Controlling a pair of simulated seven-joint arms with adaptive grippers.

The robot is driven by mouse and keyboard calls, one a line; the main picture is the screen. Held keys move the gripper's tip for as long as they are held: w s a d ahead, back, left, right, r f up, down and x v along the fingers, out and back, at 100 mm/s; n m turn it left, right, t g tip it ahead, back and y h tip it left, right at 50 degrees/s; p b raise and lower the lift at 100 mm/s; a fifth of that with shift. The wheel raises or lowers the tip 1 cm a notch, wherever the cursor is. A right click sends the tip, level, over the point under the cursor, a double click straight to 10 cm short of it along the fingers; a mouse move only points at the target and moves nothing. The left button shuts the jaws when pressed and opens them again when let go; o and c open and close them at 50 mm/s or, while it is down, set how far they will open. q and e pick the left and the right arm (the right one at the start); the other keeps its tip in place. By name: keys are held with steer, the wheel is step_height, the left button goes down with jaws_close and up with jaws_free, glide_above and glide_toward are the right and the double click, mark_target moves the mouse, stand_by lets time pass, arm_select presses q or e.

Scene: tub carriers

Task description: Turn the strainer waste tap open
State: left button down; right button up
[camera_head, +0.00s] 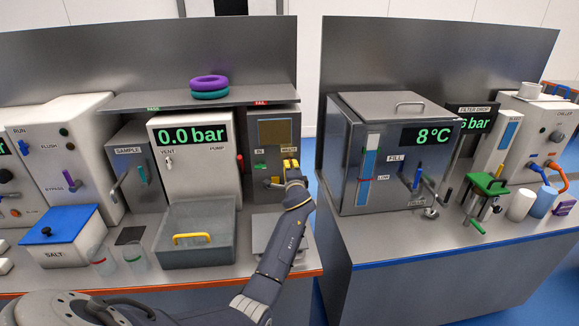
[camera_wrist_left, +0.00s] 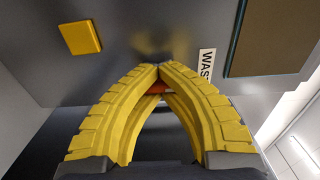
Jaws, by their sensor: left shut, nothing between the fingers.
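The strainer unit (camera_head: 267,137) is a grey box at the right end of the left bench, with a brown window in its face. A WASTE label (camera_head: 289,149) is on its front, and part of it shows in the wrist view (camera_wrist_left: 206,63). My left gripper (camera_head: 291,163) is shut, its yellow fingertips meeting at the panel just beside the label; it also fills the wrist view (camera_wrist_left: 158,68). A small red-orange piece (camera_wrist_left: 158,88) shows behind the fingers; I cannot tell what it is. The waste tap's handle is not clearly visible. My right gripper is not in view.
A yellow square (camera_wrist_left: 80,38) is on the panel beside the fingers. The pump box (camera_head: 196,150) stands left of the strainer, with a grey bin (camera_head: 196,250) before it. A shelf (camera_head: 200,97) overhangs the unit. A gap separates the benches.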

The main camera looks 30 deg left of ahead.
arm_select(q)
steer(key=c, duration=1.2)
jaws_free()
steer(key=shift+s+a+r, duration=0.2)
steer(key=shift+a, duration=0.15)
steer(key=shift+c, duration=0.2)
steer(key=o, duration=0.4)
steer(key=shift+f, duration=0.1)
steer(key=shift+d, duration=0.15)
steer(key=shift+f, duration=0.1)
steer(key=shift+d, duration=0.2)
steer(key=v, duration=1.1)
steer(key=shift+s, duration=0.35)
steer(key=shift+d, duration=0.1)
